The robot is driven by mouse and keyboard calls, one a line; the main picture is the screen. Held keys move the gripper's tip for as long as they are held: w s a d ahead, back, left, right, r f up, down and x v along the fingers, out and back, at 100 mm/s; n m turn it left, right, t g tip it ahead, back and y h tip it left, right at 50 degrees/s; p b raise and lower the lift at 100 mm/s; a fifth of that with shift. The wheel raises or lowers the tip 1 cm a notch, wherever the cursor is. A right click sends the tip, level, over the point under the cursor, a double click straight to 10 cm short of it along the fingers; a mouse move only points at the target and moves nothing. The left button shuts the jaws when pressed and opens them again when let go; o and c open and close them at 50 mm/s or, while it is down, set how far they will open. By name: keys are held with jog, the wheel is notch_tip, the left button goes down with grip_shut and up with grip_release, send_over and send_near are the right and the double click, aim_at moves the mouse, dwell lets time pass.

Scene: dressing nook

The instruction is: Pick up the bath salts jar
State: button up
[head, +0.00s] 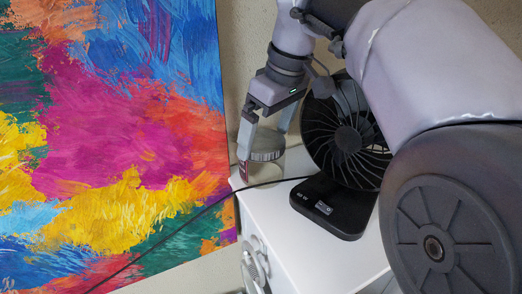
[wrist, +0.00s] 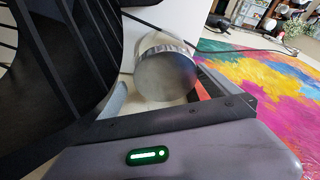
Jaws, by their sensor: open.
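The jar with a round grey lid (head: 265,156) stands at the far left corner of a white cabinet top (head: 272,212). In the wrist view the jar's lid (wrist: 166,76) faces the camera, with part of its pale side showing above. My gripper (head: 263,148) is open, with one finger on each side of the jar. In the wrist view my gripper (wrist: 163,93) also has the jar between its fingers. I cannot tell whether either finger touches it. The jar's lower body is partly hidden, and no label is readable.
A black fan (head: 345,132) on a flat black base (head: 334,209) stands close to the right of the jar. A black cable (head: 200,213) runs from near the fan across the cabinet edge. A multicoloured rug or panel (head: 100,130) fills the left side.

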jog(key=f, duration=0.1)
jog(key=a+f, duration=0.1)
jog(key=f, duration=0.2)
jog(key=shift+s+a, duration=0.2)
jog(key=shift+a, duration=0.2)
jog(key=shift+w+f, duration=0.15)
jog(key=shift+f, duration=0.1)
jog(key=shift+w+d, duration=0.25)
jog(key=shift+c, duration=0.4)
jog(key=shift+s+a, duration=0.15)
jog(key=shift+s, duration=0.05)
jog(key=c, duration=1.1)
jog(key=shift+w+r, duration=0.1)
jog(key=c, duration=0.7)
